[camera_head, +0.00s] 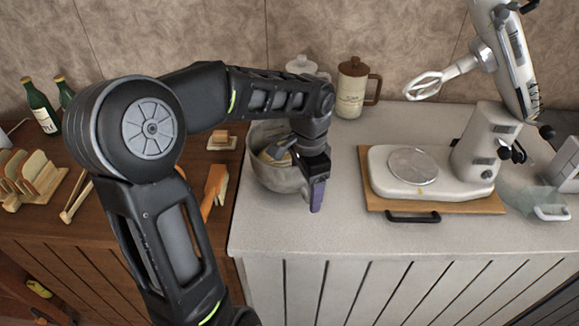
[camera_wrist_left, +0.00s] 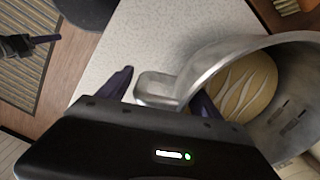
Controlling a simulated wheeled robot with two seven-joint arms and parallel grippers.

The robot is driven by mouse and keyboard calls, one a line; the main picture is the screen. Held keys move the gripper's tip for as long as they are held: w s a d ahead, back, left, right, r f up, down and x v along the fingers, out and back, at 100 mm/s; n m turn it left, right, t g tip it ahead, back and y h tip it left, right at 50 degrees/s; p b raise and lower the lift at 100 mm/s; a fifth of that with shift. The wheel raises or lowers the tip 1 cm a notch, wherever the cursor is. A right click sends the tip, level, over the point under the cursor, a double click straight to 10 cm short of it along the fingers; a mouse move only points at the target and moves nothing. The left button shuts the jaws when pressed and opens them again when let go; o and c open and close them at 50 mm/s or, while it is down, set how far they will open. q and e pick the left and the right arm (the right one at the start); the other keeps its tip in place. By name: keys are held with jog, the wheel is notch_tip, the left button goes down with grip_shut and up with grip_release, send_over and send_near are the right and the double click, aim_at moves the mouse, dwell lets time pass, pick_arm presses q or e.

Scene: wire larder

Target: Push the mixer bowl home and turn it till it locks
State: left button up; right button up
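The metal mixer bowl (camera_head: 275,178) stands on the pale counter, left of the mixer, with a loaf-like scored dough (camera_wrist_left: 245,88) inside. Its handle (camera_wrist_left: 155,88) shows in the left wrist view. My left gripper (camera_head: 314,180) is at the bowl's right side. Its purple fingers (camera_wrist_left: 162,95) are spread, one outside the handle, the other over the bowl's inside; I cannot tell whether they touch. The white mixer (camera_head: 484,150) has its head tilted up with a beater (camera_head: 430,84) attached. Its round bowl seat (camera_head: 412,166) is empty. My right gripper (camera_wrist_left: 40,42) shows partly, over the floor.
The mixer stands on a wooden board (camera_head: 376,196) with a dark front handle (camera_head: 412,217). A cream canister (camera_head: 351,92) and a white one stand behind the bowl. Bread slices and bottles are on the brown counter at left. Counter between bowl and board is clear.

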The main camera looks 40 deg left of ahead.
pick_arm(q)
grip_shut()
dwell(0.6)
jog(key=shift+r, duration=0.1)
